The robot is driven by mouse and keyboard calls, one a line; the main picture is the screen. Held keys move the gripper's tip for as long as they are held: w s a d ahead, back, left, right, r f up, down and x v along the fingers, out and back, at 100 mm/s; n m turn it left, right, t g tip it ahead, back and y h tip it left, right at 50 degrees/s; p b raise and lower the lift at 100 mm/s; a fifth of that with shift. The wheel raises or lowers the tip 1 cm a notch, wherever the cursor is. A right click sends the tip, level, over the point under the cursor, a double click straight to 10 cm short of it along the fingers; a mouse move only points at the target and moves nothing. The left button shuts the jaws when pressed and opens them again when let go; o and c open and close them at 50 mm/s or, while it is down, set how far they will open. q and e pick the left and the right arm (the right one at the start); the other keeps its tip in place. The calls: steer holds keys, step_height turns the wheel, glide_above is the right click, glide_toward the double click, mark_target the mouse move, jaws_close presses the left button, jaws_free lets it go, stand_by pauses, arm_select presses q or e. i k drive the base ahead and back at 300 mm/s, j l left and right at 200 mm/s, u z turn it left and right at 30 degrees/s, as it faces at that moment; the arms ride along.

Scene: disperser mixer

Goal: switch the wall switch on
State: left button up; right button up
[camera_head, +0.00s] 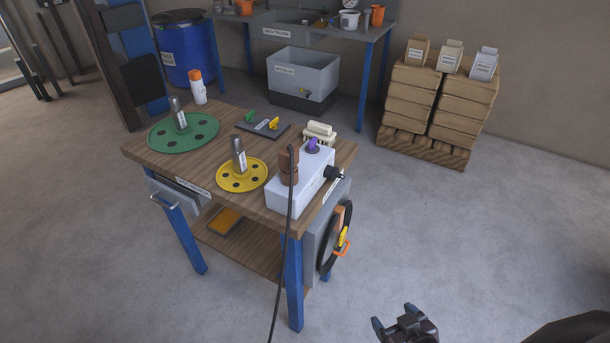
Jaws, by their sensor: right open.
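I cannot make out a wall switch for certain on the visible parts of the grey wall (555,75). My right gripper (394,317) shows at the bottom edge, right of the centre. It is open and empty, with its fingers apart over the bare floor, in front of and to the right of the workbench. It touches nothing that I can see. My left gripper is outside the view.
A wooden-topped workbench (205,205) holds green (200,135) and yellow (228,182) discs and a white box (290,195) with a black cable. A dark upright frame (105,60) stands left. Stacked sacks (410,95) stand back right. Floor (480,230) at right is clear.

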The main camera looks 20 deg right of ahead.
mark_target(334, 174)
steer(key=k+l+z, duration=0.15)
steer(key=z, duration=0.15)
steer(key=k+l+z, duration=0.25)
steer(key=l, duration=0.15)
steer(key=l+z, duration=0.3)
